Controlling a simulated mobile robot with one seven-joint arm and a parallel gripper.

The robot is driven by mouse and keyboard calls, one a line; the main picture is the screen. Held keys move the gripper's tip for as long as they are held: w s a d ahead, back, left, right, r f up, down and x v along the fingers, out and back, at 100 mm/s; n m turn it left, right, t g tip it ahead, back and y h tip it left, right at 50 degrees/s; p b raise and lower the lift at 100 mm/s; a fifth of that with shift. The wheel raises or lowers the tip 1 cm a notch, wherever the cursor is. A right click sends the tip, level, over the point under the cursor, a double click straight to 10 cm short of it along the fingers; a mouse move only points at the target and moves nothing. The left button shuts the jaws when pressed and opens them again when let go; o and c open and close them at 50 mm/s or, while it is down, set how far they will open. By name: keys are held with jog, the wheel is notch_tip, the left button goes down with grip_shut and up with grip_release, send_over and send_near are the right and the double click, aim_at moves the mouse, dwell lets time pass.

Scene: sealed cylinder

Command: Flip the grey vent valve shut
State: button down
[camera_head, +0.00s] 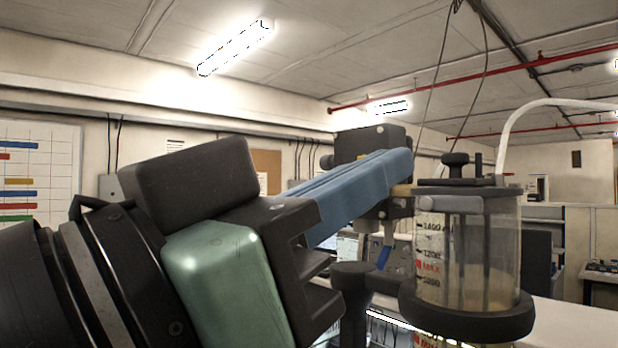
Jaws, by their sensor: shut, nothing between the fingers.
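A clear cylinder (490,255) with printed level marks and a red MAX mark stands at the right under a dark lid (455,187). A grey bar with a round end (450,204) lies level across the cylinder's upper front; it looks like the vent valve, but I cannot be sure. My gripper (405,168) reaches in from the left, its long blue fingers together and empty. The fingertips end just left of the lid, slightly above the grey bar. I cannot tell whether they touch anything. The fingers cover part of what lies behind them.
A black knob (455,163) and short posts stand on the lid. A black ring holder (466,318) surrounds the cylinder lower down. A white hose (540,104) arches up behind it. A dark box-like unit (368,143) is behind my fingers. A pale bench (572,322) extends right.

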jog(key=shift+s+d+g, duration=0.1)
jog(key=shift+s+g, duration=0.05)
jog(key=shift+g, duration=0.25)
notch_tip(320, 180, up, 4)
jog(key=p, duration=0.7)
send_over(450, 204)
jog(key=s, duration=0.2)
jog(key=shift+w+a+f+p, duration=0.1)
jog(key=shift+a+f+p, duration=0.15)
jog(key=shift+f, duration=0.95)
jog(key=shift+w+a+f+p, duration=0.1)
jog(key=shift+a+f+p, duration=0.1)
jog(key=shift+f, duration=1)
jog(key=shift+f+m+b, duration=0.1)
jog(key=shift+m+b, duration=0.2)
jog(key=shift+b, duration=0.05)
